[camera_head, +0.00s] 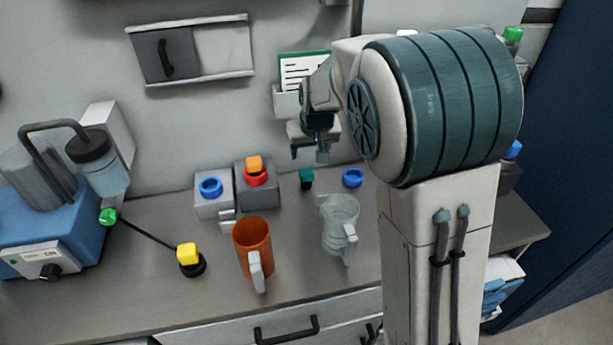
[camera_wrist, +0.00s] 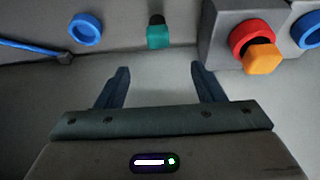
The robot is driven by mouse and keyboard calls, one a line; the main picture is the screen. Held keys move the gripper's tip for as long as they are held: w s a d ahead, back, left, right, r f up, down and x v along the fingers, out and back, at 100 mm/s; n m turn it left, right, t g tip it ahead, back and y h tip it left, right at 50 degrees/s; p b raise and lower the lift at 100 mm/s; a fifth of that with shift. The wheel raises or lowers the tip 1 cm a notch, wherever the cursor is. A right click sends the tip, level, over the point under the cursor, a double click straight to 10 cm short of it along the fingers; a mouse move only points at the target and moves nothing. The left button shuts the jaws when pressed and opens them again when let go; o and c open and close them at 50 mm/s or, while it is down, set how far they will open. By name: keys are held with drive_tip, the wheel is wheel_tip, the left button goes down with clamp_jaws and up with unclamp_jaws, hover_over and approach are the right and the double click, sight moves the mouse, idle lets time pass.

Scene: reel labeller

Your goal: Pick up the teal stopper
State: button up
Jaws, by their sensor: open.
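The teal stopper (camera_head: 306,179) lies on the grey counter at the back, between the grey block with the red ring and a loose blue ring. In the wrist view the teal stopper (camera_wrist: 158,36) shows a teal part with a dark end, ahead of the fingers and roughly centred between them. My gripper (camera_head: 309,155) is above the counter near the stopper, pointing down. In the wrist view my gripper (camera_wrist: 160,80) has its two fingers wide apart with nothing between them. The stopper is apart from both fingers.
A grey block (camera_head: 257,197) with a red ring (camera_head: 256,178) and orange cube (camera_head: 254,162) stands left of the stopper. A blue ring (camera_head: 353,178) lies to its right. A clear mug (camera_head: 340,225) and an orange mug (camera_head: 251,247) stand in front. The wall is close behind.

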sight(306, 170)
drive_tip(key=x, duration=0.8)
drive_tip(key=shift+w+f+p, duration=0.25)
drive_tip(key=shift+f+p, duration=0.05)
drive_tip(key=shift+f, duration=0.05)
drive_tip(key=shift+d+p+x, duration=0.2)
drive_tip(key=shift+p+x, duration=0.35)
drive_tip(key=shift+x, duration=2)
drive_tip(key=shift+w, duration=0.2)
drive_tip(key=c, duration=1.1)
